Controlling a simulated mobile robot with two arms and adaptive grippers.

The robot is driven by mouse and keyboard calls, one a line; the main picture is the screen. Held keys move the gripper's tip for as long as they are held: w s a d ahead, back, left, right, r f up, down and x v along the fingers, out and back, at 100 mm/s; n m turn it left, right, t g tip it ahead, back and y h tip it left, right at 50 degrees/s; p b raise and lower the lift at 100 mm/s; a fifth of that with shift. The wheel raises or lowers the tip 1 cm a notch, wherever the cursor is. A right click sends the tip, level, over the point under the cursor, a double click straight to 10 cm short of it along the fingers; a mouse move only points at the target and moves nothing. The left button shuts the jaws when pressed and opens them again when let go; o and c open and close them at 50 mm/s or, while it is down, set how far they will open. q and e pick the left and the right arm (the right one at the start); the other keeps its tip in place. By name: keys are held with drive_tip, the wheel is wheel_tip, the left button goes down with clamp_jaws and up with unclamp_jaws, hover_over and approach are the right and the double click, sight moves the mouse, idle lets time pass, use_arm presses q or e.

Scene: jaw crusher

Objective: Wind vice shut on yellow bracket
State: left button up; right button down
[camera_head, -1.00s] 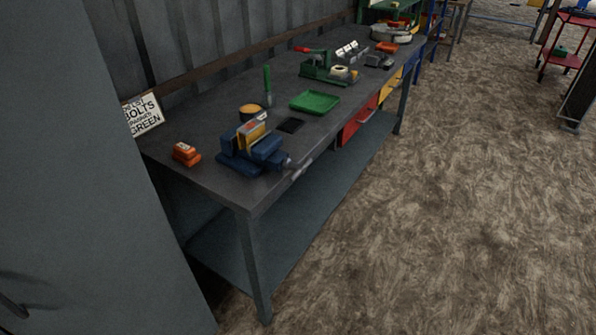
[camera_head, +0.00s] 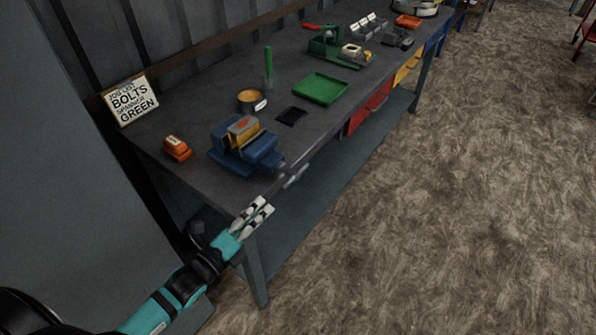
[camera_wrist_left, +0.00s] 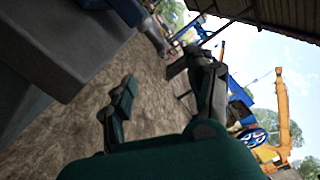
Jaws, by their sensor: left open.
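The blue vice (camera_head: 262,152) stands at the near end of the grey workbench. The yellow bracket (camera_head: 241,131) sits upright between its jaws; whether the jaws touch it I cannot tell. The vice handle (camera_head: 293,175) sticks out past the bench's front edge. My left gripper (camera_head: 262,205) is open and empty, in front of the bench edge, below and left of the handle, apart from it. In the left wrist view its two fingers (camera_wrist_left: 160,90) stand apart with nothing between them. My right gripper is not in view.
An orange block (camera_head: 176,149), a round tin (camera_head: 251,101), a black pad (camera_head: 291,116) and a green tray (camera_head: 320,88) lie on the bench (camera_head: 190,182). A sign (camera_head: 131,99) stands behind. The floor (camera_head: 440,220) on the right is clear.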

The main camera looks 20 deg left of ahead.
sight(298, 172)
use_arm(q)
drive_tip(key=p+x, duration=0.1)
drive_tip(key=x, duration=1.5)
drive_tip(key=shift+w+f, duration=0.1)
drive_tip(key=shift+w, duration=0.05)
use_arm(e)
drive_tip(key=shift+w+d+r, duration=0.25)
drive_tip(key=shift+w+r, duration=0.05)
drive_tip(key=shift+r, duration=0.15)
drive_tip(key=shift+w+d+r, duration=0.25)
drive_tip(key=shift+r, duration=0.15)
use_arm(q)
drive_tip(key=shift+f, duration=0.1)
clamp_jaws()
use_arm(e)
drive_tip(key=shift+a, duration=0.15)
